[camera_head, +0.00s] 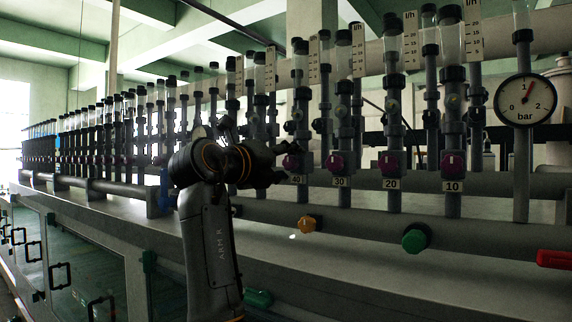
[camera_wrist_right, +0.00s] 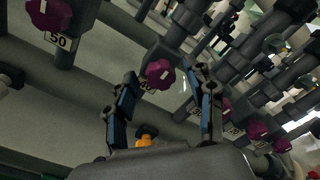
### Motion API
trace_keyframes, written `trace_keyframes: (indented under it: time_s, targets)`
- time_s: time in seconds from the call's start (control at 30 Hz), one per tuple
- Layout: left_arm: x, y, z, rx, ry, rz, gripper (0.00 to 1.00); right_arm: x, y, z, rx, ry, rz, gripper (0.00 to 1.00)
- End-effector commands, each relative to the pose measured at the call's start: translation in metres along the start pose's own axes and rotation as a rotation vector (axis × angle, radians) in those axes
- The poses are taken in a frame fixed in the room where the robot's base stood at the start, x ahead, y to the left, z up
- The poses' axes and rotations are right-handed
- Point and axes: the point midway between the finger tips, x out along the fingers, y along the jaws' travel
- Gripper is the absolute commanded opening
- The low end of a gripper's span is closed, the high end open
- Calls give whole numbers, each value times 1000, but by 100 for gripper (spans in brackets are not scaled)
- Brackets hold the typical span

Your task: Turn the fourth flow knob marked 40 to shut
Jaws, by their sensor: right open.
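The purple flow knob marked 40 (camera_head: 291,163) sits on its grey pipe above a "40" label (camera_head: 298,180), partly hidden behind my right gripper (camera_head: 277,166) in the head view. In the right wrist view the same knob (camera_wrist_right: 158,73) appears between the two open fingertips of my right gripper (camera_wrist_right: 166,82), seemingly just beyond them. Its label there is partly hidden. I cannot tell whether a finger touches the knob. My left gripper is not in view.
Purple knobs marked 30 (camera_head: 337,162), 20 (camera_head: 389,163) and 10 (camera_head: 452,163) stand to the right. The knob marked 50 (camera_wrist_right: 48,13) is in the wrist view. Below are an orange knob (camera_head: 305,224) and a green knob (camera_head: 416,238). A pressure gauge (camera_head: 525,100) is at right.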

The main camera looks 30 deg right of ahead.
Motion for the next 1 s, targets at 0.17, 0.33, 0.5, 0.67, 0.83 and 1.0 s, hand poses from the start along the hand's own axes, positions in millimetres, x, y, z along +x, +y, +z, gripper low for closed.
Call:
trace_keyframes:
  time_s: [0.17,0.33,0.5,0.67,0.83,1.0]
  targets:
    - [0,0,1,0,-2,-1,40,-13,0,1,0,-3,0,54]
    - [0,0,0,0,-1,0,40,-47,1,1,1,-4,3,54]
    - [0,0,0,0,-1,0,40,-84,1,1,0,-3,1,54]
    - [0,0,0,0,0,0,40,-108,1,0,0,-1,1,54]
    - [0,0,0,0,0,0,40,-119,0,0,0,0,1,54]
    - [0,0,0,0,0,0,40,-120,0,0,0,0,0,54]
